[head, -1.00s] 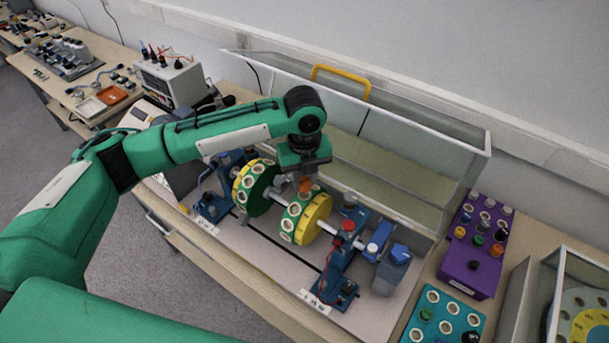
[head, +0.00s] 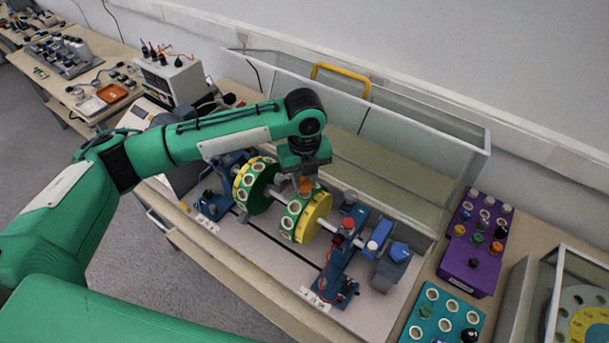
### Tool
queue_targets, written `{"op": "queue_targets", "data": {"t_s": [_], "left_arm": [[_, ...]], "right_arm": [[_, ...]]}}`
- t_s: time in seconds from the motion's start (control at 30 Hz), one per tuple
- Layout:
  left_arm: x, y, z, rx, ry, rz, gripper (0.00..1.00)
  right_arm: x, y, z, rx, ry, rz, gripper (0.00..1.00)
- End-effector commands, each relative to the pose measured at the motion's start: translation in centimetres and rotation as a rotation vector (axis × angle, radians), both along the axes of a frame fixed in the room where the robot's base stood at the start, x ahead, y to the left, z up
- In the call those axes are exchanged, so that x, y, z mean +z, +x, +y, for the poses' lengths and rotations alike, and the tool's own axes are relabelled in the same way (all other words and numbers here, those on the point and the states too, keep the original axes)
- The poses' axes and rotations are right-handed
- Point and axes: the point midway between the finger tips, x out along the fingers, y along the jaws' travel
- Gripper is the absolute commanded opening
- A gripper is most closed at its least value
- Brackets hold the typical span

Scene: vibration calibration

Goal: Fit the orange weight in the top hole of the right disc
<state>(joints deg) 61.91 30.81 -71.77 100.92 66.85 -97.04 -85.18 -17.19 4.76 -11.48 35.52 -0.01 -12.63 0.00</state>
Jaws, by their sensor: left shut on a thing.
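The right disc (head: 314,218), with a yellow face and a green rim with pale-ringed holes, sits on a grey shaft. My left gripper (head: 305,180) points down over the top of this disc and is shut on the orange weight (head: 305,186). The weight is at the top of the disc's rim; I cannot tell how far it is inside the top hole. The left disc (head: 256,186), also green and yellow, is on the same shaft. My right gripper is not in view.
A clear guard with a yellow handle (head: 341,80) stands open behind the rig. A blue bearing stand (head: 339,260) is right of the disc. A purple block (head: 474,250) and a teal block (head: 443,318) with weights stand farther right.

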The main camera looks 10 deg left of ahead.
Motion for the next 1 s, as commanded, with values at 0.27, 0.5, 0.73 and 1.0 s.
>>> {"op": "queue_targets", "data": {"t_s": [0.27,0.5,0.73,1.0], "left_arm": [[-0.2,0.0,0.0,0.000,-0.001,0.001,0.02],[-0.5,0.0,0.0,0.000,-0.001,0.001,0.02],[-0.8,0.0,0.0,0.000,-0.001,0.001,0.02],[-1.2,0.0,0.0,0.000,-0.001,0.001,0.02]], "right_arm": [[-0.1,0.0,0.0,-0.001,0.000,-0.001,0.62],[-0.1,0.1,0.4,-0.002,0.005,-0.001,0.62],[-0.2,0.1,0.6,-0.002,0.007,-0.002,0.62],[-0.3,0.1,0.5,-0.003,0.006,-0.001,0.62]]}}
